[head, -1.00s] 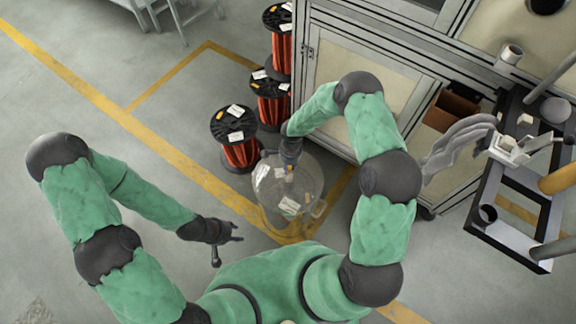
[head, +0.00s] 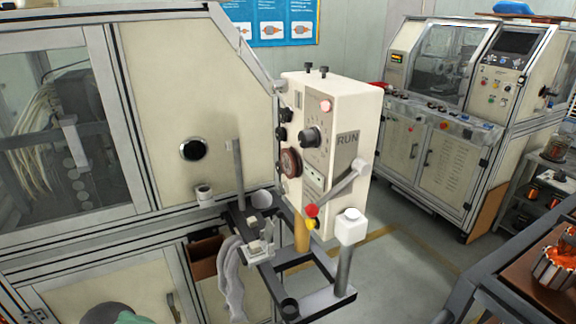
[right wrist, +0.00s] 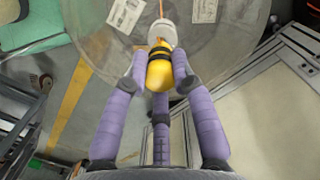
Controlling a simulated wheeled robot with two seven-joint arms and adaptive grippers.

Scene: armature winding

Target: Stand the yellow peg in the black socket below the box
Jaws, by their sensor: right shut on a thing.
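In the right wrist view, my right gripper (right wrist: 158,80) is shut on a yellow peg-like piece (right wrist: 160,71) with black bands. A whitish rounded part and an orange strand show at its far end; whether they are joined to it I cannot tell. In the head view, the cream control box (head: 335,120) marked RUN stands above a dark frame. A black ring-shaped socket (head: 290,306) sits at the frame's near corner, its opening facing up. My grippers are outside the head view.
A yellow post (head: 301,233) and a grey post (head: 343,272) rise from the frame. Pale cloth-like strips (head: 232,275) hang at its left. A large machine cabinet (head: 190,90) stands behind. A table (head: 520,290) with wound parts is at the lower right.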

